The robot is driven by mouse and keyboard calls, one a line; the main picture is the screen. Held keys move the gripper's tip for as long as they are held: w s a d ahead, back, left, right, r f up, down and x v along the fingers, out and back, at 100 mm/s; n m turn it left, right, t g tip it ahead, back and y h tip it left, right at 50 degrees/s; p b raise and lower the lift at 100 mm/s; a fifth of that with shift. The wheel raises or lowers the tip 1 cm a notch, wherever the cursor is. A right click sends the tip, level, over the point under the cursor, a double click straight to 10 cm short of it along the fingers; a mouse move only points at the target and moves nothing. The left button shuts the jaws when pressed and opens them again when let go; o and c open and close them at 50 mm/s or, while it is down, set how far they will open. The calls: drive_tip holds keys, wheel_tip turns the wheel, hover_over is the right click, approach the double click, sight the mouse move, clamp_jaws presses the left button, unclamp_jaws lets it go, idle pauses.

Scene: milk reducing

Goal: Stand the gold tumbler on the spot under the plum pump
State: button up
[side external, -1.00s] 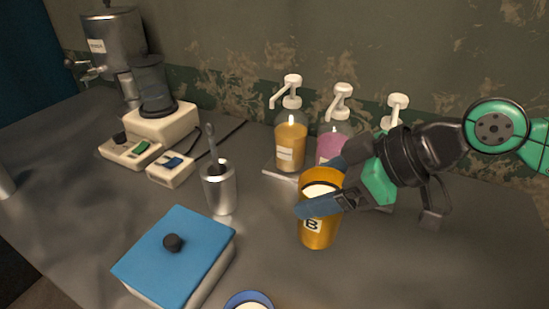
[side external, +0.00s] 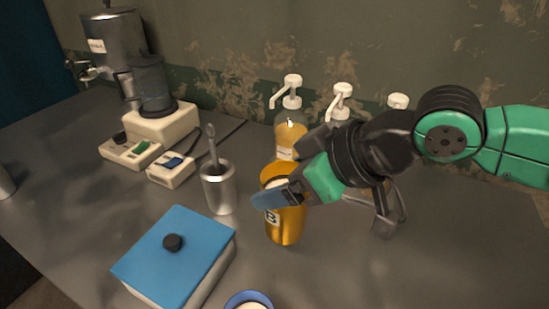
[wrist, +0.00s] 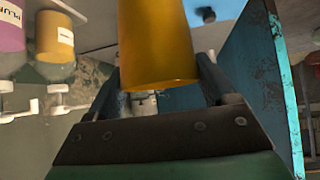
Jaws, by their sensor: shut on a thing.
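The gold tumbler (side external: 285,225), with a dark letter B on a label and pale contents at its mouth, is upright in the side view. My gripper (side external: 286,178) is shut on its upper part, one finger on the near side. The tumbler also fills the top middle of the wrist view (wrist: 158,45) between my fingers. I cannot tell whether its base touches the counter. The plum pump shows its white head (side external: 342,92) behind my arm; its bottle and the spot under it are hidden there. Its purple bottle shows at the wrist view's left edge (wrist: 10,32).
The amber pump bottle (side external: 288,135) stands just behind the tumbler. A third pump head (side external: 398,101) shows to the right. A metal cup with a utensil (side external: 218,188), a blue-lidded box (side external: 175,255) and a blue-rimmed cup (side external: 248,300) stand to the left and front. The front right counter is clear.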

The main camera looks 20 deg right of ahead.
sight(276, 236)
drive_tip(key=shift+m+t+h, duration=0.3)
drive_tip(key=shift+m+h, duration=0.3)
drive_tip(key=shift+m, duration=0.2)
drive_tip(key=f, duration=0.2)
drive_tip(key=s+a+f, duration=0.1)
drive_tip(key=f, duration=0.3)
drive_tip(key=shift+s+a+f, duration=0.25)
drive_tip(key=shift+s+a, duration=0.05)
drive_tip(key=shift+a, duration=0.1)
drive_tip(key=shift+s+f, duration=0.1)
drive_tip(key=shift+f, duration=0.2)
drive_tip(key=shift+d+f, duration=0.15)
drive_tip(key=shift+d, duration=0.1)
drive_tip(key=shift+w+d+f, duration=0.6)
drive_tip(key=shift+w+d, duration=1.45)
drive_tip(key=shift+w, duration=0.05)
drive_tip(key=shift+w+d+f, duration=0.6)
drive_tip(key=shift+w+d, duration=1.45)
drive_tip(key=shift+w+d+f, duration=0.6)
drive_tip(key=shift+w+d, duration=1.45)
drive_tip(key=shift+w, duration=0.05)
drive_tip(key=o, duration=1.5)
drive_tip(key=shift+f, duration=0.1)
